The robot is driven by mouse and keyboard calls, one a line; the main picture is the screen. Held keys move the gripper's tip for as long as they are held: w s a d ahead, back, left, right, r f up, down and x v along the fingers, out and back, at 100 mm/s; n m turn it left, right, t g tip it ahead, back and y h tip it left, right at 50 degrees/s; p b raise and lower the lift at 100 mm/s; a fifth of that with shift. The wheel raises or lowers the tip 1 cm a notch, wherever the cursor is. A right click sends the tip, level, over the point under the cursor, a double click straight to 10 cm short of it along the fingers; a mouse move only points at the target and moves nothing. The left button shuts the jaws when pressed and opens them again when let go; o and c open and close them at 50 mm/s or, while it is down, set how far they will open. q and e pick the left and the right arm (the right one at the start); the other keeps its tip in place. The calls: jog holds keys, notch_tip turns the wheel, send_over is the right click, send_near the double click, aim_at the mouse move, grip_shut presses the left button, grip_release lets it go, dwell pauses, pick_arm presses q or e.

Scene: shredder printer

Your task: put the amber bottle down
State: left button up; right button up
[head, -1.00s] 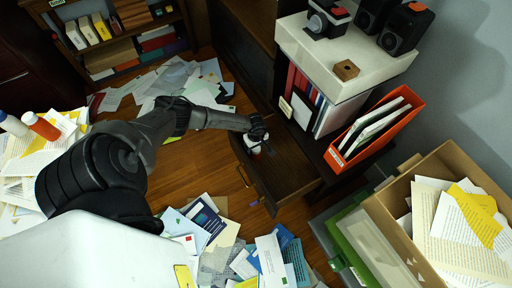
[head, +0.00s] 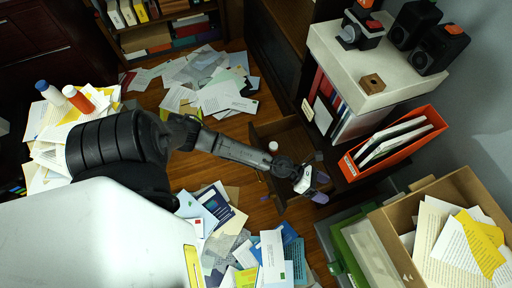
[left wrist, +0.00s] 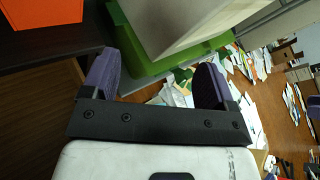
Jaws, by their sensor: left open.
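A small bottle with a white cap (head: 273,147), which I take for the amber bottle, stands in the open drawer (head: 264,128). Its body is mostly hidden, so its colour is hard to tell. My left gripper (head: 315,187) is apart from it, to the right and nearer, by the drawer's right side. In the left wrist view its two purple fingers (left wrist: 156,80) are spread with nothing between them.
An orange file box (head: 393,143) stands right of the drawer. A cardboard box of papers (head: 397,247) and a green container (head: 362,247) are at lower right. Loose papers (head: 215,90) cover much of the floor. Two other bottles (head: 77,99) stand on papers at left.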

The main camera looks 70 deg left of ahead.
pick_arm(q)
jog(key=s+a+r+n+t+y, duration=0.1)
jog(key=s+a+r+n+y, duration=0.15)
jog(key=n+y, duration=0.7)
jog(key=s+a+r+n+t+y, duration=0.2)
jog(key=r+n, duration=0.2)
jog(key=n, duration=1.2)
jog(key=s+d+f+n+g+h, duration=0.1)
jog(key=s+d+n+g+h, duration=0.1)
jog(key=s+n+g, duration=0.8)
jog(key=s+n, duration=0.2)
jog(key=s, duration=0.6)
jog(key=shift+s+f+g, duration=0.15)
jog(key=shift+g, duration=0.15)
jog(key=shift+s+a, duration=0.1)
jog(key=shift+a, duration=0.05)
